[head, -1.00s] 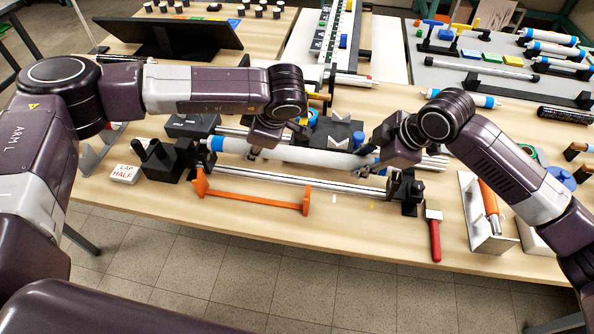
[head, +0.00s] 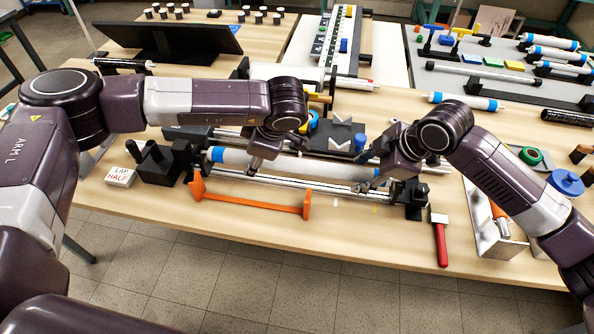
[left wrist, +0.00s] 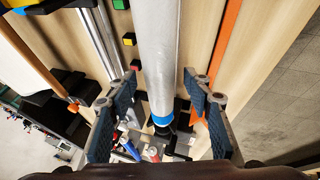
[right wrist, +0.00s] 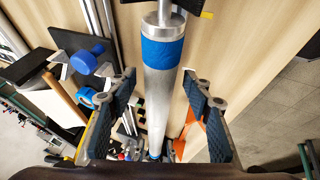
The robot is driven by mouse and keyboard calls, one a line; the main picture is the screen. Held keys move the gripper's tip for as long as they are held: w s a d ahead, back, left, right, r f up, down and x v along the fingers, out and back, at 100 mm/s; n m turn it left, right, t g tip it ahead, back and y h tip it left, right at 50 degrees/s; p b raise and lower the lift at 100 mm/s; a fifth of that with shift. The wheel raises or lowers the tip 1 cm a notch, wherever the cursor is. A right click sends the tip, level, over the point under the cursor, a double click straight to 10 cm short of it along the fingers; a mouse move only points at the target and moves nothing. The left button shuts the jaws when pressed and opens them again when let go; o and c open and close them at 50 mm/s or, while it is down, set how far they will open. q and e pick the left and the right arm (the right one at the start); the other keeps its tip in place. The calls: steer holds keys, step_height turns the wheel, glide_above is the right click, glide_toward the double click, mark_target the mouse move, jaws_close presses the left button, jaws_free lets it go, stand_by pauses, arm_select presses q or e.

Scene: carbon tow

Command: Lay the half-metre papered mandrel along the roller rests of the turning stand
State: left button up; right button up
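The long pale papered mandrel (head: 300,166) with blue end bands lies lengthwise over the turning stand, between its left black end block (head: 160,167) and right black end (head: 411,197). A steel rod of the stand (head: 285,181) runs along its front. My left gripper (head: 252,168) straddles the mandrel near its left end; in the left wrist view (left wrist: 158,110) the fingers stand apart with gaps beside it. My right gripper (head: 366,184) straddles it near the right end; its fingers (right wrist: 160,110) are also apart. The bare metal shaft end (right wrist: 165,20) meets a black part; roller contact is unclear.
An orange gauge bar (head: 255,206) lies in front of the stand. A "LAP HALF" block (head: 120,177) is at left. Grey V-blocks (head: 342,132) stand behind.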

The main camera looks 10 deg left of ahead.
arm_select(q)
steer(key=v, duration=1.2)
arm_select(e)
steer(key=v, duration=1.2)
steer(key=shift+s+f, duration=0.1)
